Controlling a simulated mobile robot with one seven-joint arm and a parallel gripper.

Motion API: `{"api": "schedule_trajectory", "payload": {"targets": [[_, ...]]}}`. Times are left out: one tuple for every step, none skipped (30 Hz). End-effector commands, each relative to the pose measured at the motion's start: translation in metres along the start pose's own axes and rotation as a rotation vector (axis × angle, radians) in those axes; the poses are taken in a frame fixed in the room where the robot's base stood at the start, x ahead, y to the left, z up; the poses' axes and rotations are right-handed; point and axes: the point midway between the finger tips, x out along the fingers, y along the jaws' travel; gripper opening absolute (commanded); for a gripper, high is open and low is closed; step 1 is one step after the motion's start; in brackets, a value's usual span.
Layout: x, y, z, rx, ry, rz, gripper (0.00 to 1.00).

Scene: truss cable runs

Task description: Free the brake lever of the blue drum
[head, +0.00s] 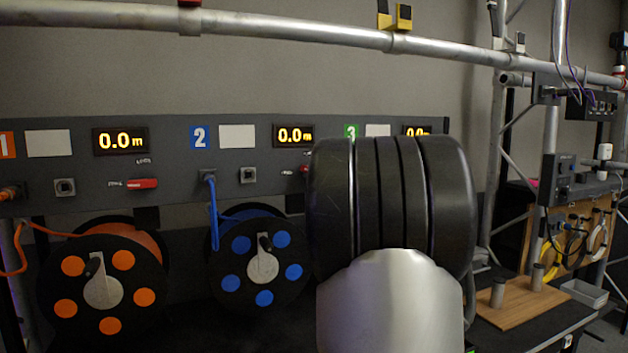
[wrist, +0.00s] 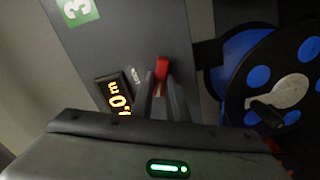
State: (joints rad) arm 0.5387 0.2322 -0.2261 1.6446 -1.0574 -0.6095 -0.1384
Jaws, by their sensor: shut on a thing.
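The blue drum (head: 262,262), a black reel with blue discs and a crank, hangs below panel number 2 in the head view. It also shows at the right of the wrist view (wrist: 262,75). Its red brake lever (head: 304,168) peeks out beside my arm in the head view. In the wrist view the red lever (wrist: 162,68) stands between the two fingertips of my gripper (wrist: 163,88), which is shut on it. The head view hides my gripper behind my own arm. The small lettering by the lever is too small to read.
The orange drum (head: 103,285) hangs at left, with its own red lever (head: 142,183) above. A blue cable (head: 213,215) runs down beside the blue drum. A display (head: 295,135) sits above the lever. A truss pipe (head: 300,32) crosses overhead.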

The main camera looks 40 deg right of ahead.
Motion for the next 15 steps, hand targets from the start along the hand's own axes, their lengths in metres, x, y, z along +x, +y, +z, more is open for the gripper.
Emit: {"api": "schedule_trajectory", "payload": {"targets": [[0.0000,-0.0033,0.0008,-0.042,0.001,0.000,0.00],[0.0000,-0.0036,0.0008,-0.069,0.001,0.000,0.00],[0.0000,-0.0039,0.0008,-0.102,0.001,0.000,0.00],[0.0000,-0.0042,0.0009,-0.126,0.001,0.000,0.00],[0.0001,-0.0044,0.0009,-0.150,0.001,0.000,0.00],[0.0001,-0.0048,0.0009,-0.181,0.001,0.000,0.00],[0.0001,-0.0050,0.0009,-0.202,0.001,-0.001,0.00],[0.0001,-0.0051,0.0009,-0.223,0.001,-0.001,0.00],[0.0001,-0.0050,0.0009,-0.248,0.001,0.000,0.00],[0.0001,-0.0050,0.0011,-0.267,0.000,0.000,0.00],[0.0001,-0.0049,0.0011,-0.283,0.000,0.000,0.00],[0.0001,-0.0050,0.0013,-0.306,0.000,0.000,0.00],[0.0000,-0.0051,0.0014,-0.320,0.000,-0.001,0.00],[0.0000,-0.0052,0.0015,-0.333,0.000,-0.001,0.00],[0.0000,-0.0053,0.0016,-0.351,-0.001,-0.001,0.00]]}}
